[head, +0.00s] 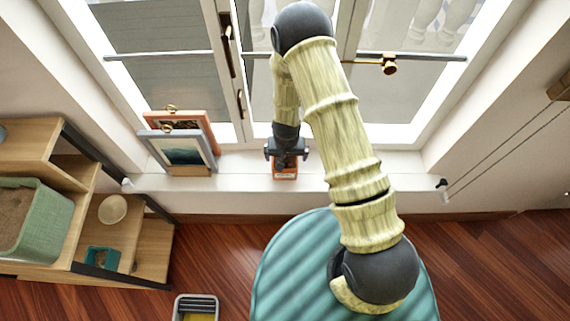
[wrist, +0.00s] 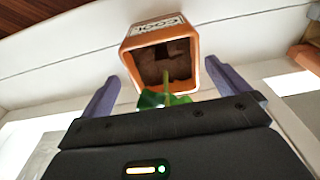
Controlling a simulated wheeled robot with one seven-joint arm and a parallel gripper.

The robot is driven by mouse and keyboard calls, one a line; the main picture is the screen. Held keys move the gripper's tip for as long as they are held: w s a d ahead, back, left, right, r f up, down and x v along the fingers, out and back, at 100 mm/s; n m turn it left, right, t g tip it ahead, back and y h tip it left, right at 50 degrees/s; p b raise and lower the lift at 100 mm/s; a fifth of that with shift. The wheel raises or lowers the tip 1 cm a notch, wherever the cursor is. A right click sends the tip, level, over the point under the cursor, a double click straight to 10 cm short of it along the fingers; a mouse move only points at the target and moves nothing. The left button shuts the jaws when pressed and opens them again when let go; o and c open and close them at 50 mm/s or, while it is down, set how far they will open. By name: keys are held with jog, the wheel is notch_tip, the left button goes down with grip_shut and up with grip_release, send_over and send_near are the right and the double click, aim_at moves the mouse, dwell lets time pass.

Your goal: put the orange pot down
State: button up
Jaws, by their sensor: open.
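The orange pot (head: 285,169) stands on the white window sill (head: 240,181), below my gripper (head: 286,155) in the head view. In the wrist view the orange pot (wrist: 136,68) shows its open top with brown soil, a green leaf and a white label with dark letters. My gripper (wrist: 161,72) is open there, with one finger on each side of the pot. The pot's far side and base are hidden.
Framed pictures (head: 182,150) lean on the sill to the left. The window (head: 160,50) is behind my arm. A wooden shelf (head: 150,250) with a green basket (head: 38,225) stands at the left. The sill right of the pot is clear.

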aim_at(285, 160)
jog(key=shift+w+a+f+p, duration=0.1)
jog(key=shift+w+f+p, duration=0.05)
jog(key=shift+f, duration=0.65)
jog(key=shift+w+f+p, duration=0.15)
jog(key=shift+w+f, duration=0.05)
jog(key=shift+f, duration=0.65)
jog(key=shift+w+a+f+p, duration=0.1)
jog(key=shift+w+f+p, duration=0.05)
jog(key=shift+f, duration=0.65)
jog(key=c, duration=1.4)
jog(key=shift+r+b, duration=0.35)
jog(key=shift+r, duration=4.7)
